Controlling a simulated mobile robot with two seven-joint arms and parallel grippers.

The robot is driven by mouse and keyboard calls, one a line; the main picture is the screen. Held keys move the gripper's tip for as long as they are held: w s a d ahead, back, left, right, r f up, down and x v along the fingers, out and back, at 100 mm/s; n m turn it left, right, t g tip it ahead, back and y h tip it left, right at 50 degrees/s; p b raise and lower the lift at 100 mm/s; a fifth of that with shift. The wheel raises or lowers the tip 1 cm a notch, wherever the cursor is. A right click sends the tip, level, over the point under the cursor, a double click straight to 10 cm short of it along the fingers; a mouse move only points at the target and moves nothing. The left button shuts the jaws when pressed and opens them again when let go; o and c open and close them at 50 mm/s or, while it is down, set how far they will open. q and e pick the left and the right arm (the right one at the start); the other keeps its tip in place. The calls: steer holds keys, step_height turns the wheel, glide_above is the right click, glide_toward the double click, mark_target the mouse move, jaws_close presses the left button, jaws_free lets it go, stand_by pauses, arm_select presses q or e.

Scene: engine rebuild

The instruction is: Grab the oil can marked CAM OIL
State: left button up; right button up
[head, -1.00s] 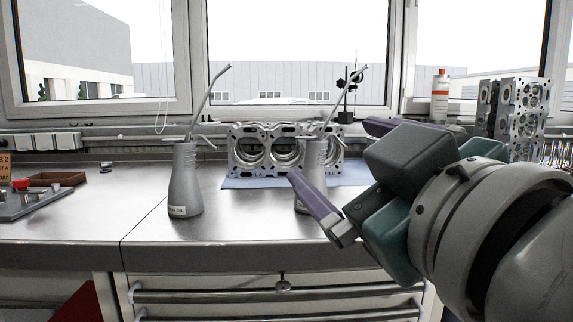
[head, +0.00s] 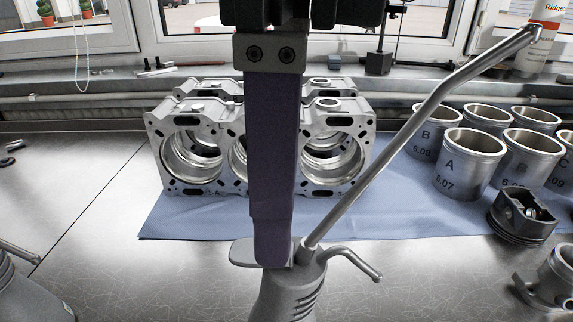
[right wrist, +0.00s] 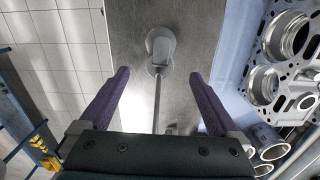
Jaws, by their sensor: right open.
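One grey oil can (head: 282,297) stands at the bottom centre of the head view, with a long spout slanting up to the right. A second grey oil can (head: 22,292) is cut off at the lower left. No label is readable on either now. My right gripper (head: 271,252) comes down from the top; one purple finger shows, overlapping the centre can's top. I cannot tell whether they touch. In the right wrist view my right gripper (right wrist: 158,76) is open, with an oil can (right wrist: 160,44) ahead between its two fingers. My left gripper is out of view.
An engine block (head: 200,150) stands on a blue mat (head: 200,215) behind the centre can. Several marked cylinder liners (head: 468,165) and a piston (head: 520,215) are at the right. The metal bench at left (head: 70,200) is largely clear.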

mark_target(292, 250)
arm_select(q)
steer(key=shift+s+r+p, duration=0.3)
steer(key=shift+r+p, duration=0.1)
steer(key=shift+p, duration=0.05)
arm_select(e)
steer(key=f, duration=0.4)
steer(key=shift+w+d, duration=0.1)
steer(key=shift+d, duration=0.3)
steer(key=f, duration=0.1)
steer(key=f+p, duration=0.1)
steer(key=f, duration=0.3)
steer(key=shift+s+a+f+p, duration=0.15)
steer(key=shift+s+a+p, duration=0.1)
steer(key=shift+p, duration=0.1)
steer(key=shift+w+f, duration=0.1)
steer(key=shift+f, duration=0.15)
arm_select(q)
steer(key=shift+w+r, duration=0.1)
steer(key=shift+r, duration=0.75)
arm_select(e)
steer(key=shift+c, duration=0.4)
jaws_close()
